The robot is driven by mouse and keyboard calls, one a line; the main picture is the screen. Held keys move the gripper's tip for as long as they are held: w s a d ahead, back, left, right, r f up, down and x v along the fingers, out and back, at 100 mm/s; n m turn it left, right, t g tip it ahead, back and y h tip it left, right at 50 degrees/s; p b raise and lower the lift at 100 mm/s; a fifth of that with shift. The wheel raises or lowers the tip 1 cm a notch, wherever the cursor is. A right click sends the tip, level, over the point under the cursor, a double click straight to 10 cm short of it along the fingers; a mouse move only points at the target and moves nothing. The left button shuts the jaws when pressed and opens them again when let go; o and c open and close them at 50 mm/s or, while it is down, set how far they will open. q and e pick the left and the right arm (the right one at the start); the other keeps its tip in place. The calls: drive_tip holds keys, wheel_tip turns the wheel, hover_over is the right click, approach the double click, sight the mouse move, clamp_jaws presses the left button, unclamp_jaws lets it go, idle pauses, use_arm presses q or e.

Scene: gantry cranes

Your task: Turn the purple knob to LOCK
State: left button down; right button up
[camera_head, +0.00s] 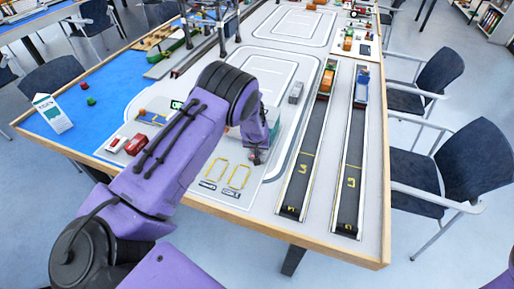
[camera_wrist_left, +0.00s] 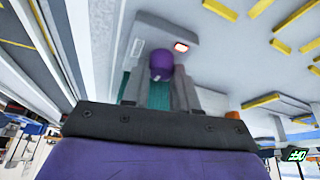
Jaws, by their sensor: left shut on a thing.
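The purple knob (camera_wrist_left: 161,64) sits on a grey box (camera_wrist_left: 205,28) in the left wrist view. My left gripper (camera_wrist_left: 160,76) is shut on the knob, with one grey finger on each side of it. In the head view my left arm reaches over the table, the gripper (camera_head: 256,156) points down, and the arm hides the knob and most of the box. My right gripper is not in view.
Two dark lanes (camera_head: 301,170) run along the table's right part, with toy trucks (camera_head: 361,88) at their far ends. Red and white toy vehicles (camera_head: 135,145) and a carton (camera_head: 52,113) stand on the left. Yellow outlines (camera_head: 239,177) lie clear near the front.

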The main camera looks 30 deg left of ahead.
use_arm(q)
drive_tip(key=shift+n, duration=0.5)
drive_tip(key=c, duration=0.9)
unclamp_jaws()
drive_tip(key=shift+o, duration=0.2)
drive_tip(key=b+v, duration=0.2)
drive_tip(key=v, duration=0.8)
drive_tip(key=shift+d+r, duration=0.25)
drive_tip(key=shift+w, duration=0.1)
